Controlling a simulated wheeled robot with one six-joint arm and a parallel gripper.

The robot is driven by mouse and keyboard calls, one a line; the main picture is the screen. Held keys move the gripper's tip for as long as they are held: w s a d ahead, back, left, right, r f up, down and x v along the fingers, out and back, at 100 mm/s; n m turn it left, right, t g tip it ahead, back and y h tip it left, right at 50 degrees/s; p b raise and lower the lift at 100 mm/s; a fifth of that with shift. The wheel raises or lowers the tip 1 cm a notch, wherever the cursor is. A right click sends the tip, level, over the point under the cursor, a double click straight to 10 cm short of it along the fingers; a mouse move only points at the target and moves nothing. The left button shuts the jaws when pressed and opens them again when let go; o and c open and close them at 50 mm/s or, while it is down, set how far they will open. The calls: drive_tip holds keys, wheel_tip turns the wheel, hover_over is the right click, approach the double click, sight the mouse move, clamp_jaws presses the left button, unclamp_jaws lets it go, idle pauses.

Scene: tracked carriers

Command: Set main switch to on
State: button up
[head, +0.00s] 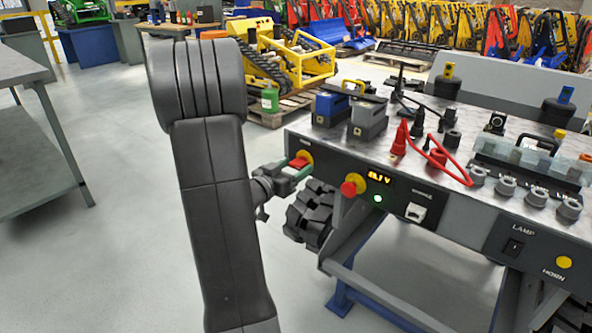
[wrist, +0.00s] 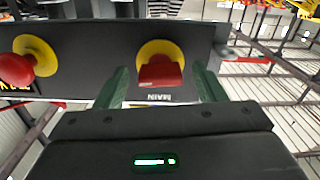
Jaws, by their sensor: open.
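The main switch (head: 305,156) is a red handle on a yellow round plate, at the left end of the dark front panel. In the wrist view the main switch (wrist: 160,72) sits above an upside-down MAIN label, and its red handle looks broad from side to side. My gripper (head: 294,169) is at the panel's left end, right by the switch. In the wrist view my gripper (wrist: 162,86) is open, with one green finger on each side of the handle and a gap to both. Its exact setting is hard to read.
A red mushroom button (head: 349,187) on yellow is close beside the switch. A lit voltage display (head: 380,178) and a green light (head: 377,198) sit right of it. A lamp switch (head: 514,248) and a horn button (head: 564,262) are farther right. A grey workbench (head: 22,66) stands at left; floor between is clear.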

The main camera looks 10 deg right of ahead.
drive_tip(key=shift+w+d, duration=0.4)
drive_tip(key=shift+d, duration=0.05)
drive_tip(key=c, duration=1)
drive_tip(key=shift+m+b, duration=0.3)
drive_tip(key=shift+m, duration=0.4)
drive_tip(key=o, duration=1)
